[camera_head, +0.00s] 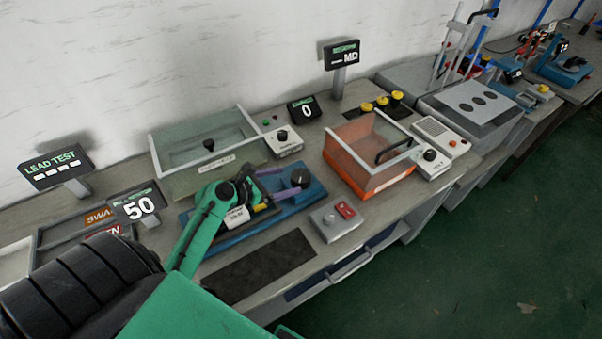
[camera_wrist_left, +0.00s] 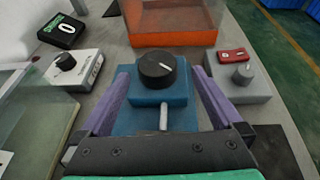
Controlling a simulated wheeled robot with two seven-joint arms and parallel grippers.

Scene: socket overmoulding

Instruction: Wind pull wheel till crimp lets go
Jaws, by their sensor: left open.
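In the left wrist view the wheel (camera_wrist_left: 157,70) sits centred between my purple fingers. My left gripper (camera_head: 283,187) is open, with one finger on each side of the blue block; contact cannot be told. A metal rod (camera_wrist_left: 163,117) sticks out of the block toward my palm. The crimp and its clamp are hidden by my gripper. A small display (camera_head: 138,204) reads 50. My right gripper is not in view.
A grey box with a red switch (camera_head: 345,209) stands right of the wheel. An orange-based clear bin (camera_head: 375,185) and a glass-walled tray (camera_head: 205,150) stand behind. A LEAD TEST sign (camera_head: 56,166) is at left. A dark mat (camera_head: 260,267) lies clear in front.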

